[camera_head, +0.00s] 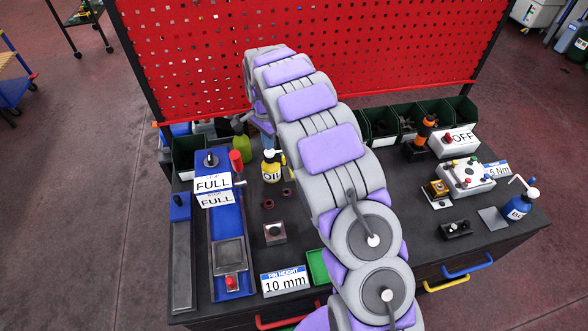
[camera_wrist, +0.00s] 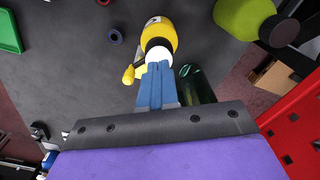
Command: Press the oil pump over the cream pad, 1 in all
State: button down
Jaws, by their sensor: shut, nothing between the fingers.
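The yellow oil bottle (camera_head: 271,172), labelled OIL, stands upright on the dark table left of my arm. In the wrist view the bottle (camera_wrist: 160,33) is seen from above, with a black collar and a white pump head (camera_wrist: 159,54). My gripper (camera_wrist: 157,70) is shut and empty, with its blue fingertips right at the white pump head. I cannot tell whether they touch it. A small pale yellow piece (camera_wrist: 139,72) shows left of the fingers. I cannot make out whether it is the cream pad. The arm hides part of this area in the head view.
A lime green bottle (camera_head: 240,148) and a red-capped item (camera_head: 236,160) stand left of the oil bottle. A dark green cylinder (camera_wrist: 196,84) is close right of my fingers. The red perforated panel (camera_head: 190,50) rises behind. Dark red rings (camera_head: 268,204) lie in front.

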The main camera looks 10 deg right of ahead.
jog(key=shift+r, duration=0.15)
notch_tip(320, 180, up, 6)
jog(key=p, duration=0.2)
jog(key=shift+p, duration=0.4)
dwell(0.4)
jog(key=s+d+r+n+b, duration=0.1)
jog(key=s+d+r+n, duration=0.15)
jog(key=s, duration=0.55)
jog(key=s+d+r+n, duration=0.1)
jog(key=s+d+r, duration=0.1)
jog(key=s+r, duration=0.35)
jog(key=s+d+r+n+b, duration=0.1)
jog(key=s+d+r+n, duration=0.1)
jog(key=s, duration=0.7)
jog(key=s+f+n+g, duration=0.1)
jog(key=s+n, duration=0.2)
jog(key=s, duration=1)
jog(key=s+f+n+b, duration=0.1)
jog(key=s+f+n, duration=0.1)
jog(key=s, duration=1)
jog(key=shift+s+f+n+g, duration=0.3)
jog(key=shift+s+n+g, duration=0.1)
jog(key=shift+n, duration=0.35)
